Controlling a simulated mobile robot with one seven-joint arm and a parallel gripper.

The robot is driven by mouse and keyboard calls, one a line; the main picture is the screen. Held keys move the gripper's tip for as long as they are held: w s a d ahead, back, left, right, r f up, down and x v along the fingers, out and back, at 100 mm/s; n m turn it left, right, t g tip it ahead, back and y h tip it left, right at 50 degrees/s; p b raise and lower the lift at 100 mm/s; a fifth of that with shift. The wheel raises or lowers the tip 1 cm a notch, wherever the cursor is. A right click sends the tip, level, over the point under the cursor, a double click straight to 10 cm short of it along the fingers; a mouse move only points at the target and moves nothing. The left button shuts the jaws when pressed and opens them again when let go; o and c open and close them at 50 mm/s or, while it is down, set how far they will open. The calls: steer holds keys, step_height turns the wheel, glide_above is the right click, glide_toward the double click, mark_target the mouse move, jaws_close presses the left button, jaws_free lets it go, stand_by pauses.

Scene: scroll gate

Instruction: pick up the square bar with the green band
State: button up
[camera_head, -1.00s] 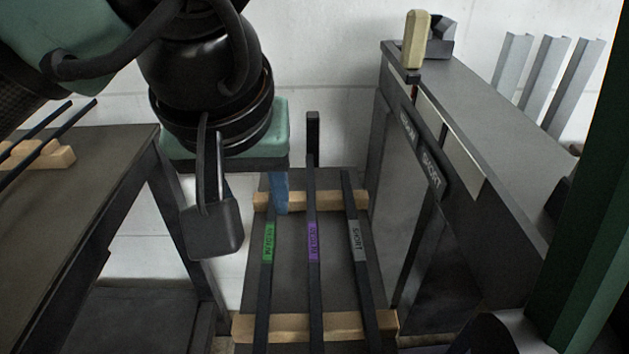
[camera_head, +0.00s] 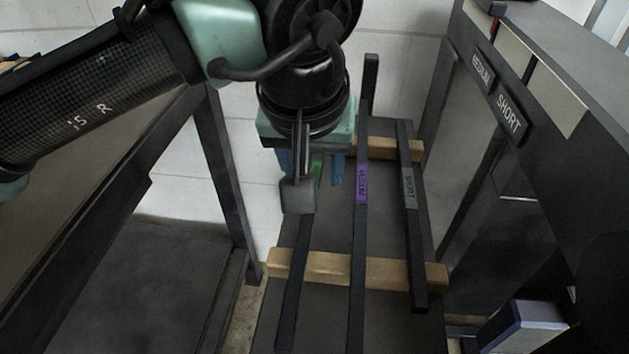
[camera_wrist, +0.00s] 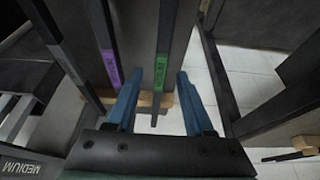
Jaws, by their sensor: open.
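The dark square bar with the green band (camera_head: 292,270) is the leftmost of three bars lying lengthwise on two wooden rests in the head view. Its green band (camera_head: 317,170) is partly hidden behind my wrist parts. My gripper (camera_head: 312,175) is open with its blue fingers near that band. In the wrist view, my gripper (camera_wrist: 160,75) has one finger on each side of the green-banded bar (camera_wrist: 166,25), with the green band (camera_wrist: 161,68) between the fingertips. Nothing is held. I cannot tell the remaining height above the bar.
A purple-banded bar (camera_head: 357,240) lies close to the right, then a bar with a grey SHORT band (camera_head: 412,235). The front wooden rest (camera_head: 325,265) crosses under the bars. A dark cabinet (camera_head: 560,130) with MEDIUM and SHORT labels stands right. A dark table stands left.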

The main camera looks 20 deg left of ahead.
jaws_close()
stand_by(1.3)
